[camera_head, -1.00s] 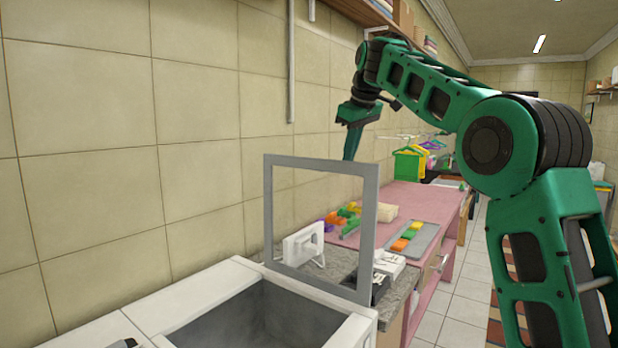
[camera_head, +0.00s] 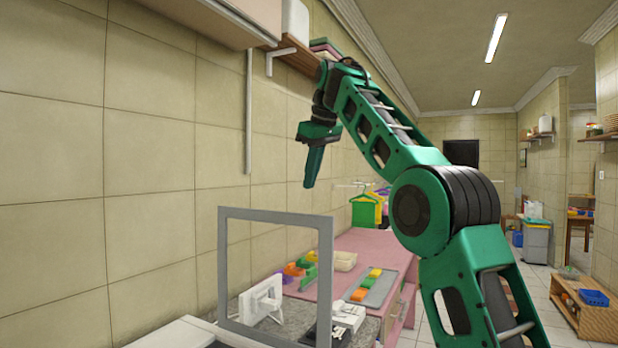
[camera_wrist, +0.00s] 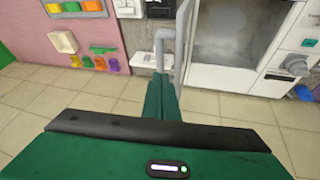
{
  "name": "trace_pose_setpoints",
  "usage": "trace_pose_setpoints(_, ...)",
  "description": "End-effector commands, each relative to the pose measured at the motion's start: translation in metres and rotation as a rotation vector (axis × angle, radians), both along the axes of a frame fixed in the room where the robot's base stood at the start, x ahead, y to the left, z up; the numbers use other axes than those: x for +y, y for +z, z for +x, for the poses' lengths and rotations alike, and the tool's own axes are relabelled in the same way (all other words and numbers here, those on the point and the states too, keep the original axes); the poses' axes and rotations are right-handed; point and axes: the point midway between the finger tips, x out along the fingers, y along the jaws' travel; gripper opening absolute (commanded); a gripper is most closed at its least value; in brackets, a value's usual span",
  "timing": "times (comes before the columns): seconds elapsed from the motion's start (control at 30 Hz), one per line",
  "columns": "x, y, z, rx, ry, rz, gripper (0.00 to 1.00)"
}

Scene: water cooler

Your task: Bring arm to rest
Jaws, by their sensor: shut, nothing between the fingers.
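My green arm reaches up and forward in the head view, with its wrist bent down. My gripper (camera_head: 310,184) hangs in the air, pointing down, above and behind the grey open frame (camera_head: 224,280). Its fingers look closed together with nothing between them. In the wrist view my gripper (camera_wrist: 163,85) also shows as a closed green tip, close in the picture to a grey bent handle (camera_wrist: 165,38) on the white appliance (camera_wrist: 222,75). I cannot tell from the pictures whether they touch.
A pink table (camera_head: 362,243) holds a tray (camera_head: 380,291) with coloured blocks and several loose coloured pieces. A wall shelf (camera_head: 296,55) is near my wrist. A wooden crate (camera_head: 598,318) stands on the floor at right. Tiled floor is open between.

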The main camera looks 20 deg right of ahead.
Motion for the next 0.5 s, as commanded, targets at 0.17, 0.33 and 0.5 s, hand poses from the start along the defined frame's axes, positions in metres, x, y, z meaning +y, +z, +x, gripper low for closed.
trace_pose_setpoints(0.17, -0.001, 0.011, -0.004, 0.0, 0.001, 0.0, 0.0)
trace_pose_setpoints(0.33, -0.002, 0.016, -0.007, -0.001, 0.001, -0.001, 0.0)
trace_pose_setpoints(0.5, -0.004, 0.015, -0.009, 0.005, -0.009, -0.001, 0.0)
